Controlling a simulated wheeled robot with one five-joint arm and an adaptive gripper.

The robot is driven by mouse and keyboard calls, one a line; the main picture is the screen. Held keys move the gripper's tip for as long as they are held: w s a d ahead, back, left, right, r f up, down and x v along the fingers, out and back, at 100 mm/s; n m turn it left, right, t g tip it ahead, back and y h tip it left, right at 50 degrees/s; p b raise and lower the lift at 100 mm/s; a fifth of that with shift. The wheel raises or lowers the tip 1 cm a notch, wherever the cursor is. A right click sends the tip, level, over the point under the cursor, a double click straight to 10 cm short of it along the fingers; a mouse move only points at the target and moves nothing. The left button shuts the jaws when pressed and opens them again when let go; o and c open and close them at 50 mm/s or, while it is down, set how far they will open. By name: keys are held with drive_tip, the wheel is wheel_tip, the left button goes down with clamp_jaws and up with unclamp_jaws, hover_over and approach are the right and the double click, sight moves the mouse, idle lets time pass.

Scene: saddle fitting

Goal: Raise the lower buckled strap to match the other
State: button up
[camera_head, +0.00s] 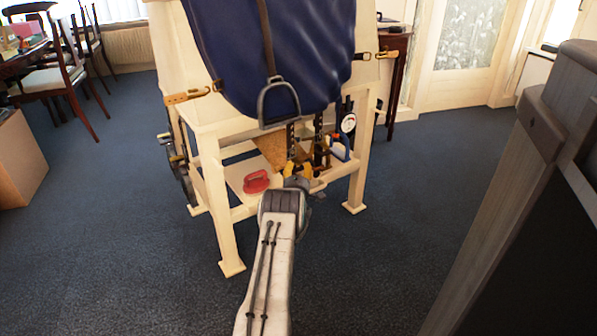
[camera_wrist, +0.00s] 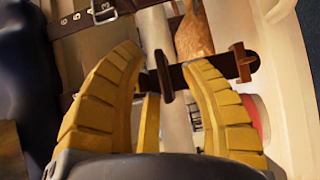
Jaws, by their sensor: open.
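Two dark straps hang below the blue saddle in the head view, a left strap (camera_head: 291,134) and a right strap (camera_head: 319,128). My gripper (camera_head: 297,170) is at their lower ends. In the wrist view, my gripper (camera_wrist: 162,62) has its yellow fingers apart. A dark brown strap (camera_wrist: 208,75) passes across the gap between the fingertips, with a brown crosspiece (camera_wrist: 163,76) in the gap and another (camera_wrist: 243,62) near its right end. A second strap with a silver buckle (camera_wrist: 102,12) shows at the upper left. Finger contact cannot be told.
The blue saddle (camera_head: 300,50) sits on a cream wooden stand (camera_head: 210,170). A metal stirrup (camera_head: 279,103) hangs in front, above my gripper. A red object (camera_head: 256,181) and tools are on the lower shelf. A tan buckled strap (camera_head: 193,95) crosses the stand's left side. Carpet in front is clear.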

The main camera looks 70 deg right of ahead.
sight(299, 164)
drive_tip(key=shift+c, duration=0.2)
clamp_jaws()
idle(0.3)
drive_tip(key=shift+r, duration=1.75)
